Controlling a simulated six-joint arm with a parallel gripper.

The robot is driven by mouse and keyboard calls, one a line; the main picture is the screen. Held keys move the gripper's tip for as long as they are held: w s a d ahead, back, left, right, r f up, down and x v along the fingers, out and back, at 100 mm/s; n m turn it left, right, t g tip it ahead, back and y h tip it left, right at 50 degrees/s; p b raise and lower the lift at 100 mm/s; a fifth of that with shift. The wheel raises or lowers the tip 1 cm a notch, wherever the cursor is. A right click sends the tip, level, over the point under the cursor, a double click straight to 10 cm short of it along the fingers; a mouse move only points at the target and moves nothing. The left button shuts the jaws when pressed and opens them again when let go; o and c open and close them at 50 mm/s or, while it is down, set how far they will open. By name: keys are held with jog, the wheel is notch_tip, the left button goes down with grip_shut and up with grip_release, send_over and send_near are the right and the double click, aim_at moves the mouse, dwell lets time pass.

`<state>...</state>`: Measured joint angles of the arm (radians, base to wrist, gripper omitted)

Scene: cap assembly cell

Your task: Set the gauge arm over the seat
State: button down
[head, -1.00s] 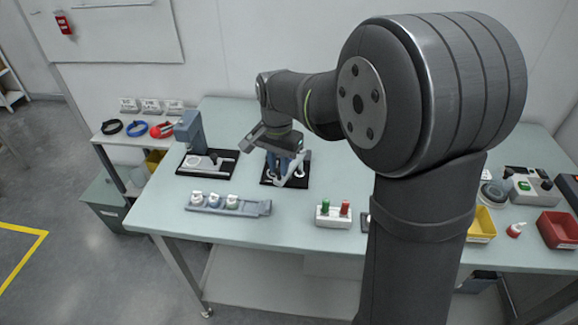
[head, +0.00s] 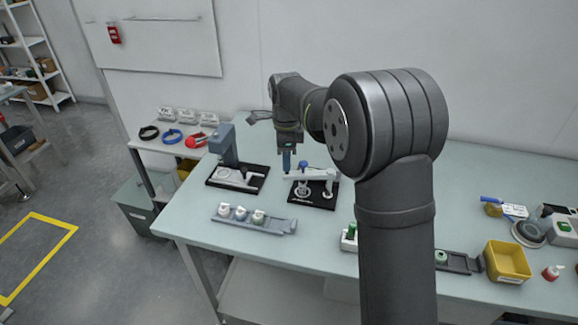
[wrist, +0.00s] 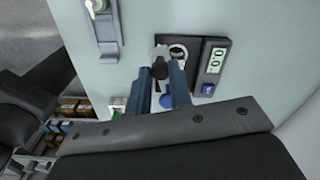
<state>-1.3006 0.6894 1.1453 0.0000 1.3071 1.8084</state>
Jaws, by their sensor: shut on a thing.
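The gauge stands on a black base (head: 326,204) in the middle of the table. Its white gauge arm (head: 318,174) lies level above the base, with a blue knob (head: 303,164) on top. White round parts (head: 304,191) stand on the base; a pale ring (wrist: 178,51) shows beside my fingers in the wrist view, and I cannot tell for sure which is the seat. My gripper (head: 287,168) points down at the arm's left end. In the wrist view its blue fingers are shut on a dark knob (wrist: 160,69). The contact is partly hidden.
A digital display (wrist: 214,62) sits beside the base. A grey-blue stand (head: 224,145) on a black base is to the left. A rack (head: 272,225) with several white caps lies in front. A yellow bin (head: 508,262) is at right. Open table lies behind the gauge.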

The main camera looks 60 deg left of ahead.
jog(key=shift+w+a+m, duration=1.15)
jog(key=shift+a+m, duration=0.25)
jog(key=shift+m, duration=0.3)
jog(key=shift+r, duration=0.1)
jog(key=c, duration=1.3)
grip_release()
notch_tip(320, 180, up, 17)
jog(key=shift+r, duration=0.15)
notch_tip(320, 180, down, 18)
jog(key=shift+r, duration=0.25)
jog(key=shift+r, duration=0.1)
